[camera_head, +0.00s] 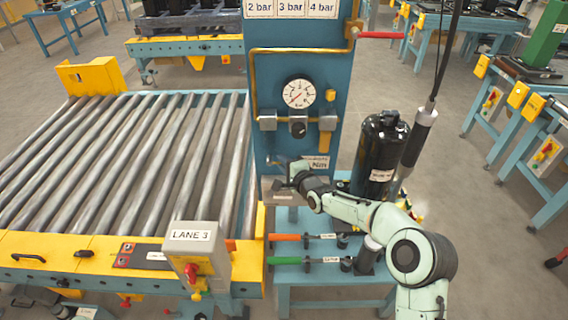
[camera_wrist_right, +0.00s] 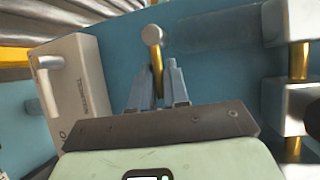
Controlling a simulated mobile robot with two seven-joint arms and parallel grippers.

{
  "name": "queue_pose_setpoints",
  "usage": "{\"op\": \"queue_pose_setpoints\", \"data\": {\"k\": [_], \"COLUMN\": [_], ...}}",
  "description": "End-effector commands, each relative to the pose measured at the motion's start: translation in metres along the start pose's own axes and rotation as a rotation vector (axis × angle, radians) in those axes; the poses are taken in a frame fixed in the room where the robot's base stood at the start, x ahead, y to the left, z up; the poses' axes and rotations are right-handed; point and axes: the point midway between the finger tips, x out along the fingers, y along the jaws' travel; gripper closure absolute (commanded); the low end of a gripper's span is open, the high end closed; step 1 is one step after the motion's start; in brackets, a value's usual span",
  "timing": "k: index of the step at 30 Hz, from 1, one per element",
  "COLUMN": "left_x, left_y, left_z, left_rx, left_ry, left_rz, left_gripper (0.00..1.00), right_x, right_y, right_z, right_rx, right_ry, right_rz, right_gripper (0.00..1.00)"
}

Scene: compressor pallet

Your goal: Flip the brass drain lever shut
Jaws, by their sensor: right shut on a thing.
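The brass drain lever (camera_wrist_right: 157,68) shows in the right wrist view as a short brass rod with a round grey end, against the blue panel. The two fingers of my right gripper (camera_wrist_right: 158,88) are shut on the rod, one on each side; the round end stands out beyond the fingertips. In the head view my right gripper (camera_head: 281,174) is at the lower part of the blue panel (camera_head: 322,84), below the pressure gauge (camera_head: 299,93). The lever is too small and covered to make out there. My left gripper is not in view.
A pale box with a handle (camera_wrist_right: 85,85) is beside the gripper in the wrist view. Grey blocks on a brass pipe (camera_wrist_right: 299,58) are at the right. A black cylinder (camera_head: 379,150) stands right of the panel. Roller conveyor (camera_head: 120,160) lies left; orange and green-handled tools lie below.

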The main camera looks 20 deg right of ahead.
Motion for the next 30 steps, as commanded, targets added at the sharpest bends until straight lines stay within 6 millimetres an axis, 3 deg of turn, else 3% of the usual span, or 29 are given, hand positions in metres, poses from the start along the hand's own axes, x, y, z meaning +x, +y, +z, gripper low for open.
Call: {"op": "queue_pose_setpoints", "data": {"k": [3,4,5,6,14,19,30], "left_x": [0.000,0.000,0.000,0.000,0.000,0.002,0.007], "left_y": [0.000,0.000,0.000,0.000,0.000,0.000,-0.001], "left_z": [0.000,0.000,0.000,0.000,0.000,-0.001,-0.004], "left_rx": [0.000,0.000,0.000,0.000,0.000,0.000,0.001], "left_ry": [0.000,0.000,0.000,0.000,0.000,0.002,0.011], "left_rz": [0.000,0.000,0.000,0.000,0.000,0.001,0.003], "left_gripper": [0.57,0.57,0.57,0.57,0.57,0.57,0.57], "right_x": [0.000,0.000,0.000,0.000,-0.001,-0.012,-0.085], "right_y": [-0.002,-0.002,-0.002,-0.002,-0.001,-0.001,0.000], "right_z": [0.000,0.000,0.000,-0.001,0.000,-0.001,-0.001], "right_rx": [0.000,0.000,0.000,0.001,0.002,0.002,-0.001], "right_ry": [0.001,0.001,0.001,0.001,0.000,0.001,0.003], "right_rz": [-0.004,-0.004,-0.004,-0.004,-0.003,-0.003,-0.002], "right_gripper": [1.00,0.75,0.65,0.64,0.64,0.64,0.64]}}
